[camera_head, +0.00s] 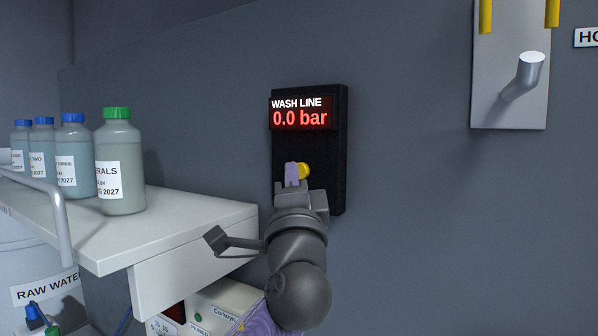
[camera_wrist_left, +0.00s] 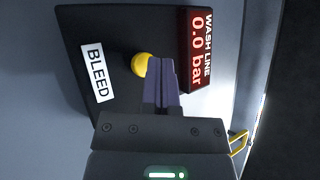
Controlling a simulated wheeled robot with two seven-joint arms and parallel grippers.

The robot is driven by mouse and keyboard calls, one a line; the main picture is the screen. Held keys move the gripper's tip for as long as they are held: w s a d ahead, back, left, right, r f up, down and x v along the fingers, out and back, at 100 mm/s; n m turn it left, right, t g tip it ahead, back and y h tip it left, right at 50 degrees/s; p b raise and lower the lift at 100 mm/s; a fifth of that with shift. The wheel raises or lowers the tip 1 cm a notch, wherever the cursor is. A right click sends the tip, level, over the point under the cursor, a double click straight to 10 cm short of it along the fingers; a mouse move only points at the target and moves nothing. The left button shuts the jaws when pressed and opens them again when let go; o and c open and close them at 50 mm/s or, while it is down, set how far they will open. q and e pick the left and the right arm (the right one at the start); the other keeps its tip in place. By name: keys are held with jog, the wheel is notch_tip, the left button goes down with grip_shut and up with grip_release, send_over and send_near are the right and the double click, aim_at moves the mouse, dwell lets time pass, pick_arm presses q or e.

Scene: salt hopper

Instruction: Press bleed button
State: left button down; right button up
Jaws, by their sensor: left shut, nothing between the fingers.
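The bleed button is a yellow round knob (camera_head: 304,171) on a black wall panel (camera_head: 339,150). The panel's red display (camera_head: 300,113) reads WASH LINE 0.0 bar. My left gripper (camera_head: 292,168) is shut and empty, its purple fingertips in front of the panel, just left of the button and partly overlapping it. In the left wrist view the button (camera_wrist_left: 140,64) shows beside the fingertips (camera_wrist_left: 152,63), next to a white BLEED label (camera_wrist_left: 95,73). I cannot tell whether the fingertips touch the button. The head view hides the label behind my gripper. My right gripper is out of view.
A white shelf (camera_head: 178,222) with several capped bottles (camera_head: 121,165) stands to the left. A RAW WATER container (camera_head: 30,262) is below it. A grey plate with a metal peg (camera_head: 520,80) is on the wall at upper right. The wall between is bare.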

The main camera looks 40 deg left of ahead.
pick_arm(q)
jog(key=shift+s, duration=0.35)
jog(key=shift+s+d, duration=0.15)
jog(key=shift+s, duration=1.1)
jog(key=shift+s+d, duration=0.15)
jog(key=shift+s, duration=1.1)
